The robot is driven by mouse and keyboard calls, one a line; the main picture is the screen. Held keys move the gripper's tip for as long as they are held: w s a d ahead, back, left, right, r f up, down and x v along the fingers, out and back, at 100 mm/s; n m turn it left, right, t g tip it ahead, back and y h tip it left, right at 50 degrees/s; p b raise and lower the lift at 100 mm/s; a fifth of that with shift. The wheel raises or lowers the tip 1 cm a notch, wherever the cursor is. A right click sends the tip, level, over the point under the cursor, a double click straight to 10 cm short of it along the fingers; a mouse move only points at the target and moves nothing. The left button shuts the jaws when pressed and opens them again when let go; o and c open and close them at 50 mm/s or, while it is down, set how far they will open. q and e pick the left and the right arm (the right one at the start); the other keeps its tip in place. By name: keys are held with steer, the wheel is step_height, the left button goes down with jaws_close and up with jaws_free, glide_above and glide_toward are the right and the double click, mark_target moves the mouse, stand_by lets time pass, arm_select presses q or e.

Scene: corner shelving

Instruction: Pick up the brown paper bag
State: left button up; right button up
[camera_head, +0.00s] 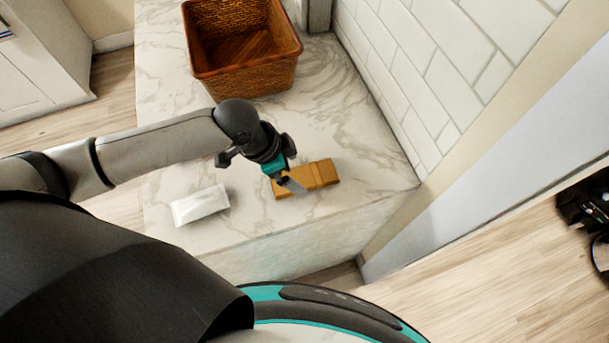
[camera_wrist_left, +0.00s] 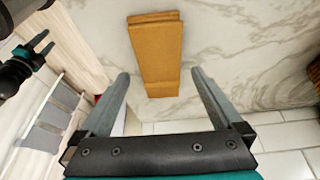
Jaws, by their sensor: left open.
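The brown paper bag (camera_head: 320,174) lies flat on the marble counter near its front right part. It looks like a folded tan block, and it also shows in the left wrist view (camera_wrist_left: 157,50). My left gripper (camera_head: 289,184) is over the left end of the bag in the head view and hides part of it. In the left wrist view my left gripper (camera_wrist_left: 160,73) is open, with one finger to each side of the bag's near end. The bag is not held. A black and teal gripper, seemingly my right one (camera_wrist_left: 38,52), shows small at the left edge of that view.
A white packet (camera_head: 200,205) lies on the counter left of the bag. A brown wicker basket (camera_head: 245,82) stands at the back of the counter. A white tiled wall (camera_head: 430,70) bounds the right side. The counter's front edge is close to the bag.

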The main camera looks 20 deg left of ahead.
mark_target(305, 178)
arm_select(q)
steer(key=shift+x, duration=1.5)
steer(key=c, duration=1.3)
steer(key=shift+r, duration=0.15)
